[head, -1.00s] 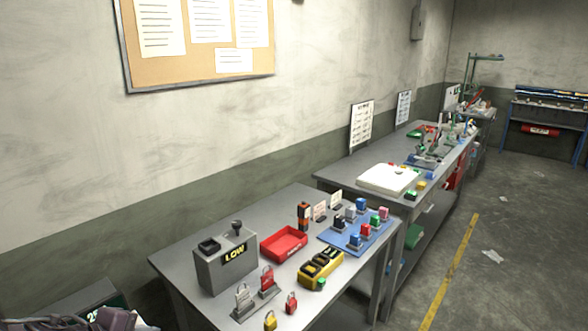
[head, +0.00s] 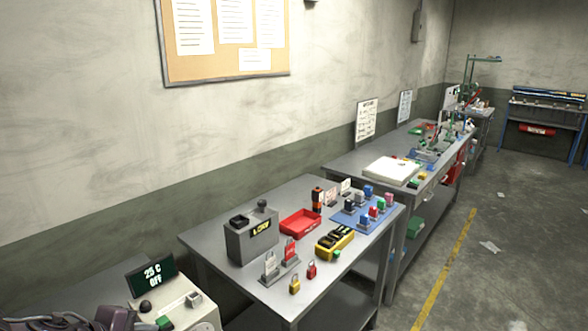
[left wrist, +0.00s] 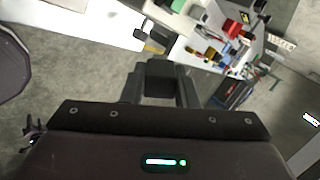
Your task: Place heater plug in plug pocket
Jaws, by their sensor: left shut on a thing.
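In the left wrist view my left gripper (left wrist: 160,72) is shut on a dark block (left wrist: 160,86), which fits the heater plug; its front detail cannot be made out. It is held in the air, with grey floor and workbenches beyond. In the head view only part of my left arm shows at the bottom left corner, and the fingers are not clear. A pale unit (head: 185,305) with a knob and a screen (head: 153,275) reading 25 C OFF stands at the lower left. I cannot pick out the plug pocket for certain. My right gripper is not in view.
A grey bench holds a grey box (head: 252,243) with a display, a red tray (head: 300,222), padlocks (head: 290,252), a yellow-black holder (head: 335,243) and a blue mat (head: 345,218) with coloured blocks. Another bench (head: 340,166) stands behind. The floor at right is mostly clear.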

